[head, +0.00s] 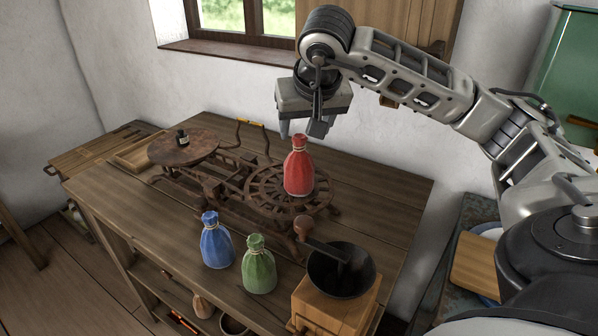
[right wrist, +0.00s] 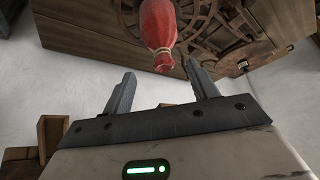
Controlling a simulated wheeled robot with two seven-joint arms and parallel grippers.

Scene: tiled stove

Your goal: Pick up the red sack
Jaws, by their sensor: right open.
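The red sack (head: 299,168) stands upright on the right, slatted round plate of a rusty balance scale (head: 262,190) on the wooden table. My right gripper (head: 305,132) is open and empty, just above and behind the sack's tied top in the head view. In the right wrist view the red sack (right wrist: 158,30) appears beyond and between the two open fingers (right wrist: 162,90), apart from them. My left gripper is in neither view.
A blue sack (head: 216,240) and a green sack (head: 258,264) stand at the table's front. A coffee grinder (head: 340,280) with a dark bowl and crank stands right of them. A small dark weight (head: 182,138) sits on the scale's left plate. The table's right rear is clear.

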